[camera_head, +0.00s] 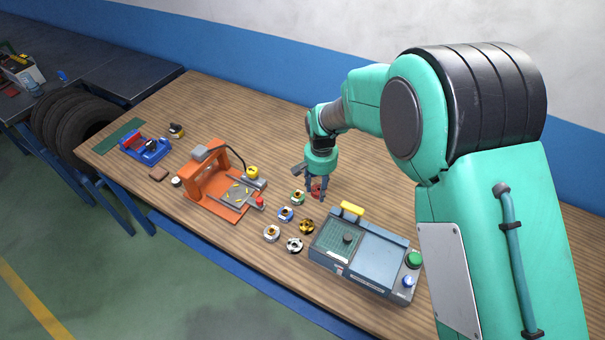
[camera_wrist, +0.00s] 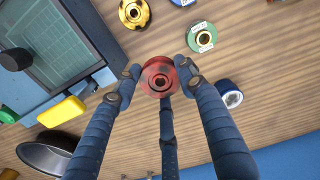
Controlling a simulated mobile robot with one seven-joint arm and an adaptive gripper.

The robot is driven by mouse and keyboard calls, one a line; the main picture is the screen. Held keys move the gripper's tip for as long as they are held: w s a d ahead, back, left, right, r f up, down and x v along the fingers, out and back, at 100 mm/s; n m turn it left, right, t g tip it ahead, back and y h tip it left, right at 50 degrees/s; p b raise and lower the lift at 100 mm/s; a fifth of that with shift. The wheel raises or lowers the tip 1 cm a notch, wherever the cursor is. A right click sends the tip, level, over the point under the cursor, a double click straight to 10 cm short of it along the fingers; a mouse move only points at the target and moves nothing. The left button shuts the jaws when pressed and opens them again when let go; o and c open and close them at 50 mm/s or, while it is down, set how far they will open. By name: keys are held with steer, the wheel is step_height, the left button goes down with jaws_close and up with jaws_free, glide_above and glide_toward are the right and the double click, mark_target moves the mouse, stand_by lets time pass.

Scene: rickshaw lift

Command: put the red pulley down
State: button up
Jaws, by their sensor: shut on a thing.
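The red pulley (camera_wrist: 160,77) is a round red disc with a dark centre hole. In the wrist view it sits between the fingertips of my gripper (camera_wrist: 160,80), which is shut on it. In the head view my gripper (camera_head: 315,184) points down over the wooden table, and the red pulley (camera_head: 317,190) shows partly behind the fingers. I cannot tell whether its underside touches the table. A green pulley (camera_head: 297,197) lies just left of it, also seen in the wrist view (camera_wrist: 202,37).
A blue-grey machine (camera_head: 382,262) with a yellow handle stands in front right; an orange press (camera_head: 203,180) stands left. A blue ring (camera_wrist: 230,93) lies close by. Bare tabletop lies behind my gripper.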

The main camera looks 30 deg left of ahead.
steer(key=w+a+r+n+p, duration=0.1)
steer(key=w+a, duration=0.9)
steer(key=a, duration=0.2)
steer(key=n+p, duration=0.1)
steer(key=p, duration=0.1)
glide_above(289, 163)
steer(key=shift+w+f, duration=0.2)
steer(key=shift+f, duration=0.25)
steer(key=shift+f, duration=0.1)
steer(key=shift+f+b, duration=0.35)
steer(key=shift+f, duration=2.65)
steer(key=shift+f, duration=1.9)
steer(key=shift+f, duration=0.1)
